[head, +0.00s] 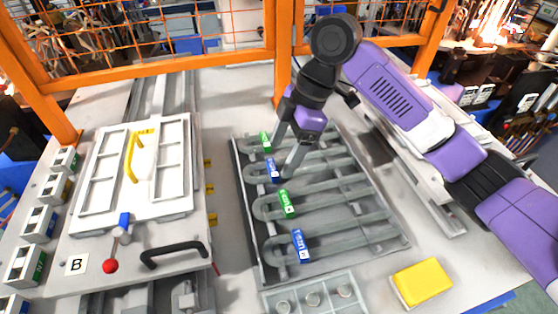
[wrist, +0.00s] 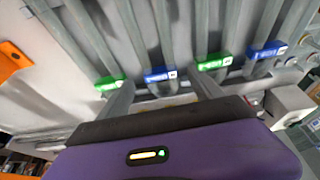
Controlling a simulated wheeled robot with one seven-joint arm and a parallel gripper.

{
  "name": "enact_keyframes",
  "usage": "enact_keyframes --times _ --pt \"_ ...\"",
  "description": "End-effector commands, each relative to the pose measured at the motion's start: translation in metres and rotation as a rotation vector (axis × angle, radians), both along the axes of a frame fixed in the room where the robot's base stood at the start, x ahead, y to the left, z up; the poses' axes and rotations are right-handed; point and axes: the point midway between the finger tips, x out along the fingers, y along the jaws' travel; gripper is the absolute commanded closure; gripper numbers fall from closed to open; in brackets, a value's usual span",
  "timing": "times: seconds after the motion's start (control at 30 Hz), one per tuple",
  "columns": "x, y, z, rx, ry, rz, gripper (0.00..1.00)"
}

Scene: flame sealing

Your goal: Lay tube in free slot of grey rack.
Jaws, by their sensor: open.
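The grey rack (head: 247,232) lies in the middle of the bench in the head view. Several U-shaped grey tubes lie side by side in it, bends to the left, with green and blue labels alternating. My gripper (head: 282,160) is open at the rack's far left part. Its fingers stand about the second tube from the back, which has a blue label (head: 272,171). In the wrist view, this blue label (wrist: 160,75) shows between the two fingers (wrist: 163,92), with green labels on either side. I cannot tell whether the fingers touch the tube. No clearly empty slot shows.
A white fixture (head: 165,205) with a yellow handle, black handle and red-knobbed lever stands left of the rack. A grey tray (head: 318,292) with round pieces lies in front. A yellow block (head: 421,281) lies at the front right. An orange mesh fence (head: 160,70) closes the back.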

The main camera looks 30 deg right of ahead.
Motion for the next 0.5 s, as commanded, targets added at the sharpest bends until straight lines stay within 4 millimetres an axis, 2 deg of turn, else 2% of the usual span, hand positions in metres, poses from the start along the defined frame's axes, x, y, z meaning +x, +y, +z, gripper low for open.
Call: enact_keyframes --times 0.1,0.3,0.5 --pt "-0.001 -0.009 0.024 -0.002 -0.003 -0.001 0.24" --pt "-0.004 -0.021 0.059 -0.001 -0.003 0.0 0.24" --pt "-0.005 -0.027 0.077 0.0 -0.001 0.0 0.24"
